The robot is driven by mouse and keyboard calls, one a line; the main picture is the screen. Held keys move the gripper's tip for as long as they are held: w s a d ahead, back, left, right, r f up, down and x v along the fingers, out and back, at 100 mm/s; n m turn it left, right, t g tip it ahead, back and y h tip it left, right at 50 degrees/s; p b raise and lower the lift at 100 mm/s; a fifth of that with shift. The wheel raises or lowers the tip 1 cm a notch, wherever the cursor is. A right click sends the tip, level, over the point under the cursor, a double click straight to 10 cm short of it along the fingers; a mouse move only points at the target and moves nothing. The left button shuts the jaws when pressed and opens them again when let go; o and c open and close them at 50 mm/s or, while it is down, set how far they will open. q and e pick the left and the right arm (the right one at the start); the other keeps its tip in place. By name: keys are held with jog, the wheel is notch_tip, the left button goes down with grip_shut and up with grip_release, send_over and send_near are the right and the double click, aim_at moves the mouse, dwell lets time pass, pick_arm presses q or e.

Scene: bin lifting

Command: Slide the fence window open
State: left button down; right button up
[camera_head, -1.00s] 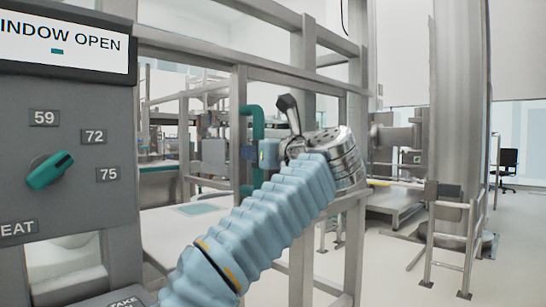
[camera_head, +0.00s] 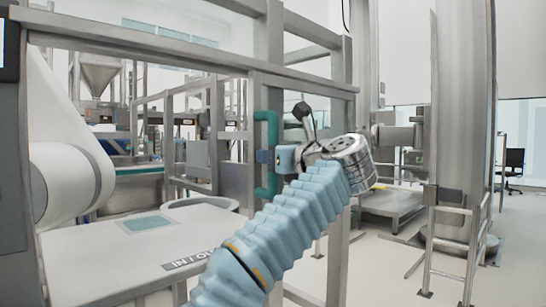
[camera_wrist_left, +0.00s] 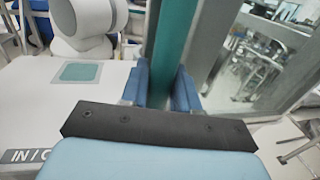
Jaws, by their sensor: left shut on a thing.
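The fence window's teal vertical handle (camera_head: 266,125) stands in the middle of the head view, in front of a grey upright of the fence. My left gripper (camera_head: 268,157) is shut on the handle, reaching in from the right of it, with its blue sleeved arm below. In the left wrist view, the blue fingers of the left gripper (camera_wrist_left: 163,88) sit on both sides of the teal bar (camera_wrist_left: 170,40). The clear pane is hard to make out, so its edges cannot be told. My right gripper is not in view.
The fence's top rail (camera_head: 150,50) runs across above the handle. Behind the fence are a white table (camera_head: 110,255) with an IN/OUT label and a white rounded machine (camera_head: 65,170). A ladder (camera_head: 470,235) and a thick column (camera_head: 462,110) stand at the right, with open floor around.

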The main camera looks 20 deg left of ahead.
pick_arm(q)
jog(key=c, duration=1)
grip_release()
jog(key=shift+o, duration=0.2)
jog(key=shift+s, duration=0.1)
jog(key=shift+s+d, duration=0.15)
jog(key=shift+d, duration=0.25)
jog(key=b+v, duration=0.1)
jog(key=v, duration=1.2)
jog(key=shift+f, duration=0.1)
